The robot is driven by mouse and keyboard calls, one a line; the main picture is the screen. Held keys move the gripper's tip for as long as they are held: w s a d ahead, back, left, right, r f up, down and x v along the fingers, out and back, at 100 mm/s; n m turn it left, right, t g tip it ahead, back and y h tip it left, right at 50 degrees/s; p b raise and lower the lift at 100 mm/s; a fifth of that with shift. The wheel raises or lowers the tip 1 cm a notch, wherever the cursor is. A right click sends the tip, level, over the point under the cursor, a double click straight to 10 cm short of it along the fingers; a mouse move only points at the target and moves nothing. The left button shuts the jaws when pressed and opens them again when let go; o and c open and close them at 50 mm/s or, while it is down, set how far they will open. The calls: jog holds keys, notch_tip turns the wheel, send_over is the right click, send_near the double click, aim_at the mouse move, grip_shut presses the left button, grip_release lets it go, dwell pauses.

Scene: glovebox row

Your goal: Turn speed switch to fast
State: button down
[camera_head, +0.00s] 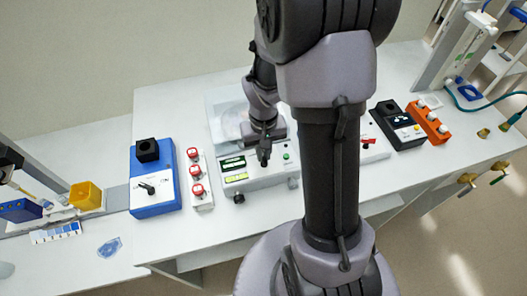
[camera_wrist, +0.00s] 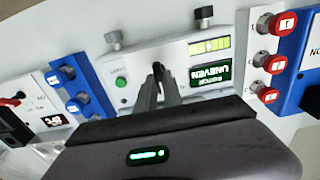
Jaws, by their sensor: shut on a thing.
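A white machine (camera_head: 258,186) with a green-lit display stands mid-bench; its front panel (camera_wrist: 198,47) fills the middle of the wrist view. The panel has a dark green display (camera_wrist: 211,74) reading "UNEVEN", a yellow-green strip (camera_wrist: 209,46) and a green button (camera_wrist: 121,82). My gripper (camera_head: 264,158) is over this panel. In the wrist view its fingers (camera_wrist: 158,88) are closed around a small dark switch (camera_wrist: 157,69) between the display and the green button. The fingers hide most of the switch, so its setting cannot be read.
To the left stand a strip of red buttons (camera_head: 196,170) and a blue box (camera_head: 167,197) with a black knob (camera_head: 148,188). A black box (camera_head: 399,130) and an orange strip (camera_head: 428,122) stand to the right. Grey knobs (camera_wrist: 203,13) stick out at the panel's edge.

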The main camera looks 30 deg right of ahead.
aim_at(264, 156)
jog(key=shift+m, duration=0.3)
jog(key=shift+m+b, duration=0.6)
jog(key=shift+m, duration=0.4)
jog(key=shift+d+m+b, duration=0.1)
jog(key=shift+m+b, duration=0.5)
jog(key=shift+m, duration=1.2)
jog(key=c, duration=1.5)
grip_release()
notch_tip(264, 156, up, 18)
jog(key=p, duration=0.5)
jog(key=shift+f, duration=0.25)
